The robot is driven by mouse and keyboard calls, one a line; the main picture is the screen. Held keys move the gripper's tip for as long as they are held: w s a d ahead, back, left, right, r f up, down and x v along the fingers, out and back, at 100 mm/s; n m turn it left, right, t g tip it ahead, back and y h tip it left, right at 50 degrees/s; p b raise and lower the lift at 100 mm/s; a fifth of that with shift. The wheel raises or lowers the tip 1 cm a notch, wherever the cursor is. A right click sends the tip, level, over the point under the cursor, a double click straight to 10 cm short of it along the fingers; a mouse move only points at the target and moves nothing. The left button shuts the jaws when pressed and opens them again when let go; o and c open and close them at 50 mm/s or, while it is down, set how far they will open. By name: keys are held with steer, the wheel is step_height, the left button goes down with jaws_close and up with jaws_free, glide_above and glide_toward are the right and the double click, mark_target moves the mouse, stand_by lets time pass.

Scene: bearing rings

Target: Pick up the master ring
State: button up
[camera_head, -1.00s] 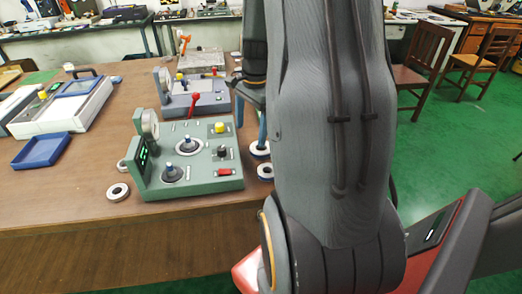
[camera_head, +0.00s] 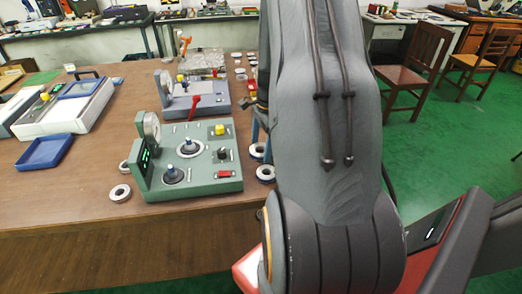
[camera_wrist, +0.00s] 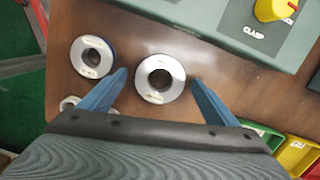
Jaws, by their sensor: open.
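My gripper (camera_wrist: 158,76) is open, with its two blue fingers pointing at the table in the wrist view. A silver ring (camera_wrist: 179,78) with a small label lies flat between the fingertips. A second silver ring (camera_wrist: 78,56) with a dark blue outer edge lies just left of the left finger. A third ring (camera_wrist: 70,102) is mostly hidden behind that finger and the gripper body. I cannot read the labels, so I cannot tell which is the master ring. In the head view, rings (camera_head: 266,180) lie at the right of the green device, and my arm hides most of the gripper.
The green device (camera_head: 210,185) with knobs stands close to the rings; its yellow knob (camera_wrist: 277,9) shows in the wrist view. Green (camera_wrist: 262,134) and yellow (camera_wrist: 298,153) bins sit right of the gripper. Another ring (camera_head: 120,199) lies at the device's left. The table's front edge is near.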

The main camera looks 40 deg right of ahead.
steer(key=shift+f, duration=0.15)
steer(key=c, duration=1.6)
steer(key=shift+c, duration=0.3)
